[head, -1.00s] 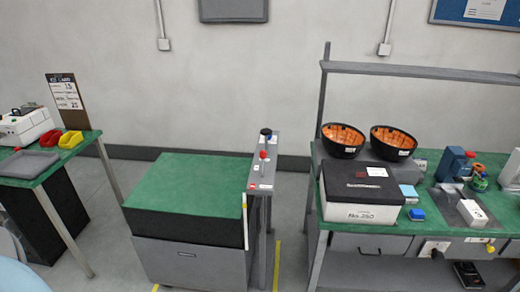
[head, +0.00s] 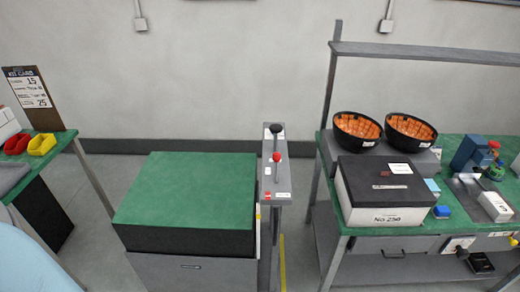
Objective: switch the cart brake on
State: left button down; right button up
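A grey post panel (head: 276,183) stands at the right edge of a green-topped cart or cabinet (head: 190,195). On the panel is a lever with a red knob (head: 276,157), and behind it one with a black knob (head: 276,129). Small white and red labels sit near the panel's front end. Which lever is the brake, and how it is set, I cannot tell. Neither of my grippers shows in the head view.
A left table (head: 50,145) carries yellow and red bins and a clipboard (head: 30,98). Floor shows between the left table and the cart.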

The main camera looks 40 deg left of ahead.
aim_at(276, 156)
jog(key=i+j, duration=0.1)
jog(key=j, duration=0.4)
jog(key=i+j, duration=0.1)
jog(key=j, duration=0.4)
jog(key=i+j, duration=0.1)
jog(key=j, duration=0.35)
